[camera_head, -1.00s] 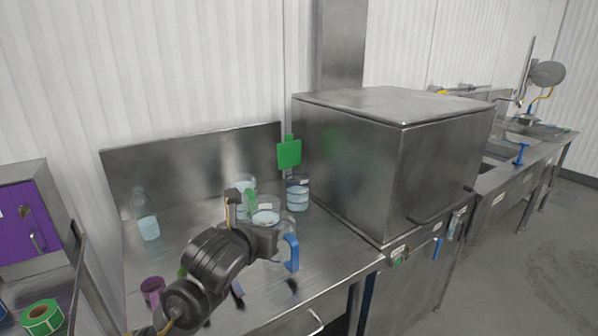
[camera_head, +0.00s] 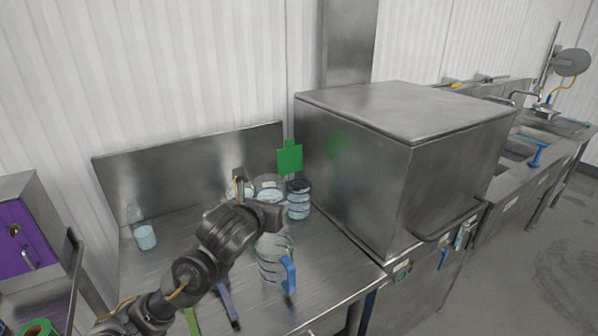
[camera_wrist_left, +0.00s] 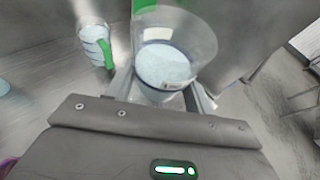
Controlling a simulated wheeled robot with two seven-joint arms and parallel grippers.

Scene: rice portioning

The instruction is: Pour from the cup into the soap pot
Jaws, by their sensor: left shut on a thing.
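My left gripper (camera_head: 270,209) is shut on a clear cup (camera_head: 268,184) holding pale blue contents, above the back of the steel counter. The cup (camera_wrist_left: 172,32) fills the upper middle of the left wrist view, between the fingers. A clear container with a dark rim and pale blue contents (camera_head: 298,201), perhaps the soap pot, stands just right of the held cup. Whether they touch I cannot tell. A measuring jug with a green handle (camera_wrist_left: 95,43) stands to the left in the wrist view. My right gripper is out of view.
A clear jug with a blue handle (camera_head: 272,267) stands in front on the counter. A clear bottle (camera_head: 145,237) stands at the left. A large steel box-shaped machine (camera_head: 380,170) blocks the right. A green scraper-like piece (camera_head: 290,159) stands upright behind the dark-rimmed container.

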